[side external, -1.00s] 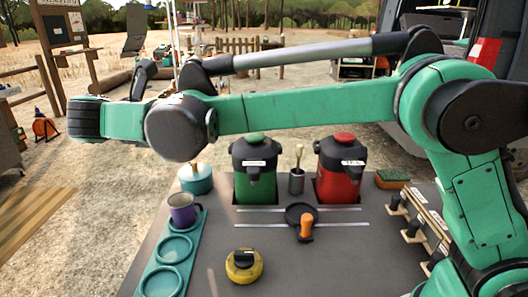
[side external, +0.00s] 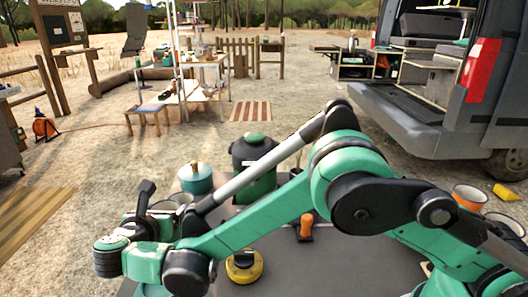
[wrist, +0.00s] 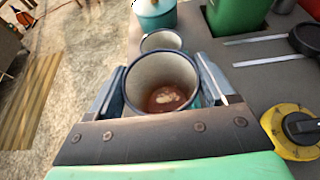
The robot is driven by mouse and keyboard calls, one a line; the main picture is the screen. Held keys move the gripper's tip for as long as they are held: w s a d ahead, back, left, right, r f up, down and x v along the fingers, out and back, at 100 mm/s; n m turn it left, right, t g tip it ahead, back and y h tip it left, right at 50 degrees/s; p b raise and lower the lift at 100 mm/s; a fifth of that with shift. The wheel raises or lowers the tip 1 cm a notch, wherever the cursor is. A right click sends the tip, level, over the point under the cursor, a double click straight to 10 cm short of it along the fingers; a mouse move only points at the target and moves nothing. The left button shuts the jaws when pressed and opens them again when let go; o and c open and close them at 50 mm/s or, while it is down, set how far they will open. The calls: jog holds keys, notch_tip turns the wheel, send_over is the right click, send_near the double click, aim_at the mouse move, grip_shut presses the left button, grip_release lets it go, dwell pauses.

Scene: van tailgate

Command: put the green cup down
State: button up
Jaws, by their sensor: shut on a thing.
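My gripper (wrist: 160,84) is shut on the green cup (wrist: 162,88), one finger on each side. The cup has a dark blue rim, a pale inside and brown liquid in it; only a sliver of its outer wall shows. It looks upright. A second cup (wrist: 163,40) with a dark rim stands just beyond it. In the side external view my arm covers most of the gripper and held cup. The teal tray with round recesses is hidden now, so I cannot tell whether the cup touches it.
A teal pot (side external: 196,179) and a green dispenser (side external: 252,170) stand at the back of the grey counter. A yellow round tool (side external: 244,266) and an orange-handled tool (side external: 305,226) lie to the right. The counter's right middle is clear.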

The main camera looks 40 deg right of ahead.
jog(key=shift+f, duration=2)
jog(key=o, duration=1.2)
jog(key=shift+f, duration=0.1)
jog(key=shift+o, duration=0.2)
